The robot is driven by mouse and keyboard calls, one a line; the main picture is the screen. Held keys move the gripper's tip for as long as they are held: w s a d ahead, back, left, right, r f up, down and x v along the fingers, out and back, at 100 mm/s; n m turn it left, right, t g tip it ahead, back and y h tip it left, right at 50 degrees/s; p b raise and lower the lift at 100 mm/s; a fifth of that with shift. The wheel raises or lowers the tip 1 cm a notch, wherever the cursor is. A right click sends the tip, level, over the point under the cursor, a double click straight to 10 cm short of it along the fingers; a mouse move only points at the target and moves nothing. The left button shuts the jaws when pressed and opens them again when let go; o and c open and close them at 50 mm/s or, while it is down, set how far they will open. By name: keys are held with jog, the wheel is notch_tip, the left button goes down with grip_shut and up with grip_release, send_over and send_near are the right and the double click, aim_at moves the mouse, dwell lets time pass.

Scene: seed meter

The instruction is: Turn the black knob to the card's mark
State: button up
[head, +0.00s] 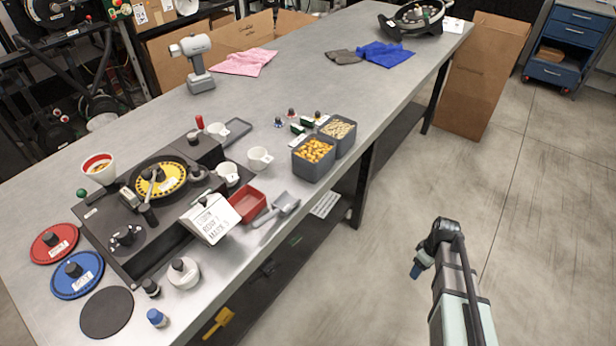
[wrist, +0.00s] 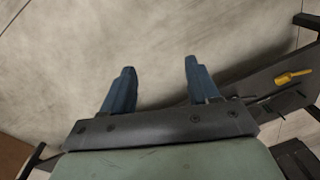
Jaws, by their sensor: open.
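The seed meter (head: 110,262) is a dark machine on the workbench, with a yellow seed plate (head: 172,186) in its round well. A black knob (head: 126,235) stands on a round dark dial at its near left; its pointing direction is too small to tell. A white card (head: 212,217) with printed lines leans at the machine's front right; the text is too small to read surely. My gripper (head: 416,270) is off the bench at the right, over the floor, far from the knob. In the wrist view my gripper (wrist: 160,66) shows two blue fingers apart with nothing between.
Red (head: 55,243) and blue (head: 77,273) lidded discs and a black disc (head: 106,312) lie left of the machine. A red tray (head: 249,205), a scoop (head: 284,203), white cups and grey seed bins (head: 314,157) stand right of it. The bench's far middle is mostly clear.

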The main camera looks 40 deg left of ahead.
jog(key=w+a+r+n+t+y, duration=0.15)
jog(key=w+a+r+n, duration=0.35)
jog(key=a+r, duration=0.55)
jog(key=w+a+r+n+t, duration=0.2)
jog(key=w+a+r+n, duration=0.3)
jog(key=a+r, duration=0.55)
jog(key=a+r+n+y, duration=0.1)
jog(key=a+r+n, duration=0.1)
jog(key=a+r, duration=0.45)
jog(key=a+r+n+y, duration=0.1)
jog(key=a+r, duration=0.2)
jog(key=r, duration=0.6)
jog(key=a+r+n, duration=0.2)
jog(key=a+r, duration=0.2)
jog(key=r, duration=0.3)
jog(key=s+a+r+n+g, duration=0.1)
jog(key=s+a+r+n, duration=0.1)
jog(key=s+a, duration=0.6)
jog(key=s+a+r+n, duration=0.1)
jog(key=s+a, duration=0.2)
jog(key=s, duration=0.8)
jog(key=s+a+r+n+g, duration=0.1)
jog(key=s+a+r+n, duration=0.1)
jog(key=s+a, duration=0.6)
jog(key=n+h, duration=0.4)
send_near(122, 232)
jog(key=shift+g, duration=0.25)
jog(key=f, duration=0.9)
jog(key=shift+w+f, duration=0.2)
